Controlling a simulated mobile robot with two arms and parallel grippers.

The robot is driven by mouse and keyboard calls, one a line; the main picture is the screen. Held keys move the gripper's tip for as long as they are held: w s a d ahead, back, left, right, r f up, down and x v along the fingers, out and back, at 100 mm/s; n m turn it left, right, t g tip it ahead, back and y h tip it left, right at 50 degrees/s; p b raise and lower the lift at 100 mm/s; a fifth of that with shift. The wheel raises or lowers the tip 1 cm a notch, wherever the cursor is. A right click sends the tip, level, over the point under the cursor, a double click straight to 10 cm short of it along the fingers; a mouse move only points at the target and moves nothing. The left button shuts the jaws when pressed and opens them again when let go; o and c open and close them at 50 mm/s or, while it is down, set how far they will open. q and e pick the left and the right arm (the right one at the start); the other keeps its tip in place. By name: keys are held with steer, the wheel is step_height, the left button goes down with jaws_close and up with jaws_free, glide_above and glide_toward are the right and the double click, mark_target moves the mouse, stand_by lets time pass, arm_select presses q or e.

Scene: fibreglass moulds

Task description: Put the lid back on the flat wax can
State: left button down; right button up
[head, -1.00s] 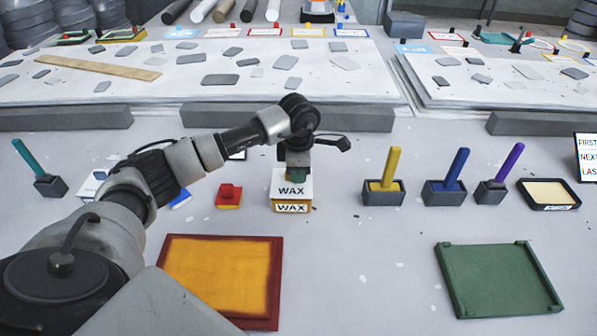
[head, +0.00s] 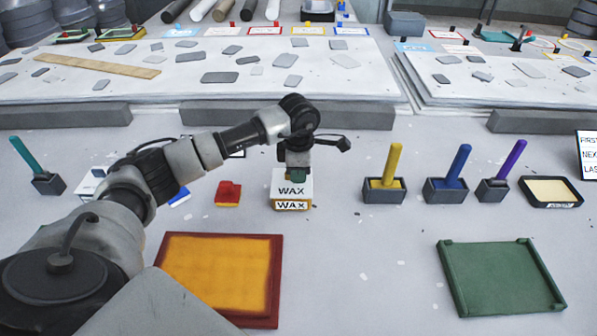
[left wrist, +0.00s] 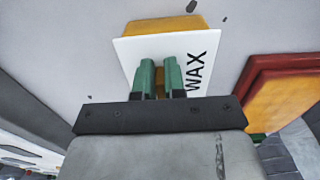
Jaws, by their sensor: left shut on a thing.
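The flat wax can (head: 305,206) is a low yellow box marked WAX, on the grey table in the middle of the head view. Its white lid (head: 303,186), also marked WAX, is over the can, with the can's front showing below it. My left gripper (head: 298,169) points down and is shut on the lid's top. In the left wrist view its green fingers (left wrist: 159,75) are close together against the white lid (left wrist: 137,46), and a strip of the yellow can (left wrist: 165,24) shows past it. Whether the lid touches the can all round is hidden. My right gripper is not in view.
A red block (head: 229,194) lies left of the can. Holders with yellow (head: 384,195), blue (head: 446,197) and purple (head: 492,196) handles stand to the right. An orange mould (head: 270,300) and a green mould (head: 500,280) lie in front. Table between them is clear.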

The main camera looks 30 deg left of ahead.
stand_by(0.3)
arm_select(q)
steer(key=c, duration=0.6)
jaws_free()
steer(key=shift+c, duration=0.2)
steer(key=shift+r, duration=0.1)
steer(key=shift+r+p, duration=1.8)
steer(key=shift+r, duration=1.05)
jaws_close()
